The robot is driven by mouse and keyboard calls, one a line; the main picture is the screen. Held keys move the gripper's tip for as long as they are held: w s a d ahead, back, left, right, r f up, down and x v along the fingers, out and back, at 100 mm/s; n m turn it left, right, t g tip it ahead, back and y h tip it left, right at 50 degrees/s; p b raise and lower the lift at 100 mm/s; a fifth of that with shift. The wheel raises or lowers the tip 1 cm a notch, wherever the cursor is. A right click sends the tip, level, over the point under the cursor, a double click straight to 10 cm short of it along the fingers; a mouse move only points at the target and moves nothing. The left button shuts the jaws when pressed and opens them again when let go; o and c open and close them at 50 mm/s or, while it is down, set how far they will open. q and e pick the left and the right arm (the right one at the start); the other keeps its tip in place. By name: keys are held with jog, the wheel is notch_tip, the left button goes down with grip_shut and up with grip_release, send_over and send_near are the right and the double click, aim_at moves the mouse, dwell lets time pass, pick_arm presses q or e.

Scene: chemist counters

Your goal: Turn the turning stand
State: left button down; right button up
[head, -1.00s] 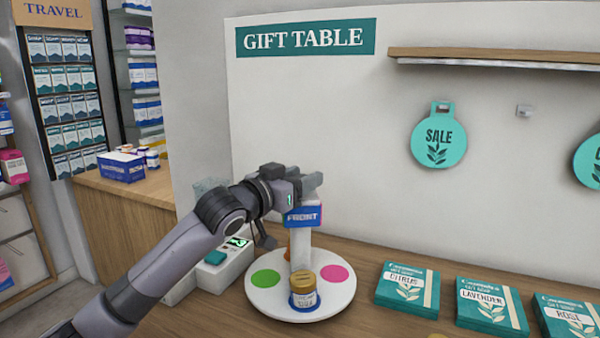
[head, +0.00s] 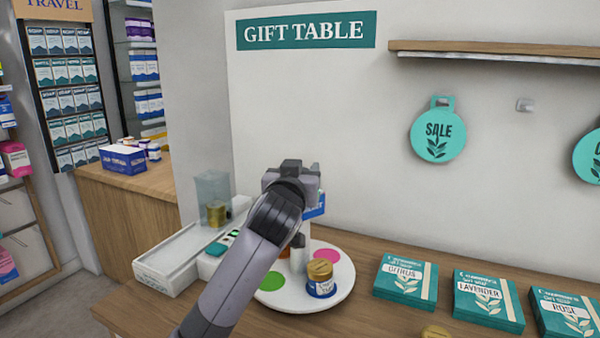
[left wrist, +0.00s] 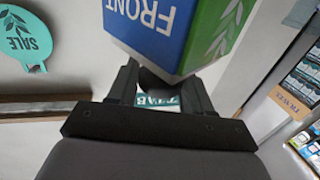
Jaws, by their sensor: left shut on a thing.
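The turning stand is a white round plate (head: 290,300) with a post (head: 298,262) and a sign block (head: 315,211) on top. The plate bears a green dot (head: 270,281), a pink dot (head: 325,256) and a gold-lidded jar (head: 321,278) at front right. My left gripper (head: 312,182) is shut on the sign block. In the left wrist view, the block (left wrist: 158,28) sits between the fingers, showing a blue FRONT face and a green leaf face. My arm hides part of the plate and most of the block in the head view. My right gripper is not in view.
Several gift soap boxes (head: 406,280) lie right of the stand. A white device (head: 165,262) with a clear bin stands to the left. A shelf (head: 480,47) and a SALE tag (head: 438,135) are on the wall behind.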

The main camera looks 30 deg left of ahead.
pick_arm(q)
jog(key=shift+n+g+y+b, duration=0.4)
jog(key=shift+n+g+y, duration=0.3)
jog(key=shift+n+y, duration=0.55)
jog(key=shift+n+g+y+b, duration=1)
jog(key=shift+n+g+y, duration=0.25)
jog(key=shift+y, duration=0.7)
jog(key=shift+n+g+y+b, duration=0.3)
jog(key=shift+n+g+y, duration=0.1)
jog(key=shift+g, duration=0.15)
jog(key=shift+r+g+y, duration=0.15)
jog(key=shift+g+y, duration=0.15)
jog(key=c, duration=0.6)
grip_release()
